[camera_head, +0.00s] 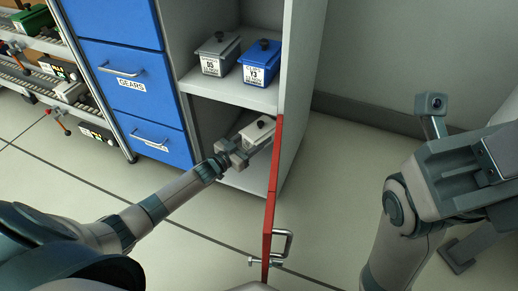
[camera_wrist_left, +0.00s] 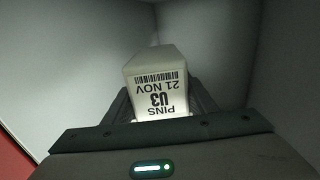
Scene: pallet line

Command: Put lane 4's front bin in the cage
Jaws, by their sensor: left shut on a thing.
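My left gripper (camera_head: 236,153) is shut on a pale grey bin (camera_head: 258,132) with a dark knob. It holds the bin inside the lower compartment of the grey cabinet with the red door, which I take as the cage (camera_head: 298,85). In the left wrist view the bin (camera_wrist_left: 155,64) sits between the fingers, its label reading PINS, 21 NOV, upside down. I cannot tell whether the bin touches the compartment floor. My right arm (camera_head: 410,205) is at the right; its fingers are not clear.
The red door (camera_head: 272,205) stands open, just right of my left arm. A dark grey bin (camera_head: 219,54) and a blue bin (camera_head: 262,62) stand on the shelf above. Blue drawers (camera_head: 128,78) are left of the cabinet, and roller lanes (camera_head: 42,78) farther left.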

